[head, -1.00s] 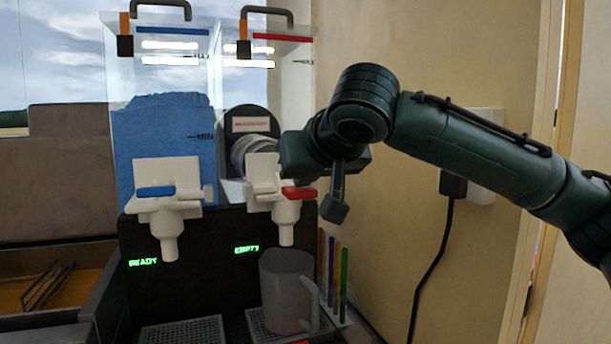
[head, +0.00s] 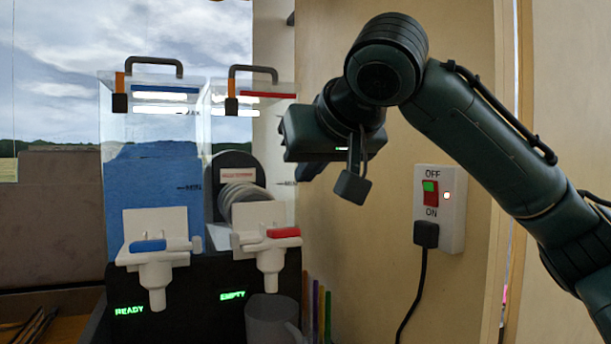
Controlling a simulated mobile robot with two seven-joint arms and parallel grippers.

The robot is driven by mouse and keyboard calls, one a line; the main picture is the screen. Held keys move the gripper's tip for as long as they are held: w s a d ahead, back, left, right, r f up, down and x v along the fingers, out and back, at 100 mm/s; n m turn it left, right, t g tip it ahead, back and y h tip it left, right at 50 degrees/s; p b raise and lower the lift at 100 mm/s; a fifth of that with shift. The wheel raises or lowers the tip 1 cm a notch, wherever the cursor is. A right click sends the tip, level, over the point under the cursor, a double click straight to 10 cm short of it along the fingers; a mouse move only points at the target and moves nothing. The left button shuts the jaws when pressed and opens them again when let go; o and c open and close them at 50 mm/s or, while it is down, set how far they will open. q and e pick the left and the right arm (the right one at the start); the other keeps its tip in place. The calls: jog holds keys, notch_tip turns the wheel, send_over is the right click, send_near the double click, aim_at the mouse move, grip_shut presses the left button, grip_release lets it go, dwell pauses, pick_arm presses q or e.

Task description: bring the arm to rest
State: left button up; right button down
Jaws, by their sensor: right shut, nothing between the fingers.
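My right arm comes in from the right. Its gripper (head: 345,184) hangs in the air, shut and empty, to the right of the slush machine (head: 155,200) and apart from its taps. The gripper's dark body is in front of the pale wall, with the fingers pointing down. My left gripper is out of view.
The machine has a blue-handled tap (head: 148,246) marked READY and a red-handled tap (head: 284,233) marked EMPTY. A grey mug (head: 270,318) stands below the red tap, beside coloured straws (head: 321,310). A switch box (head: 440,209) with a plug is on the wall.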

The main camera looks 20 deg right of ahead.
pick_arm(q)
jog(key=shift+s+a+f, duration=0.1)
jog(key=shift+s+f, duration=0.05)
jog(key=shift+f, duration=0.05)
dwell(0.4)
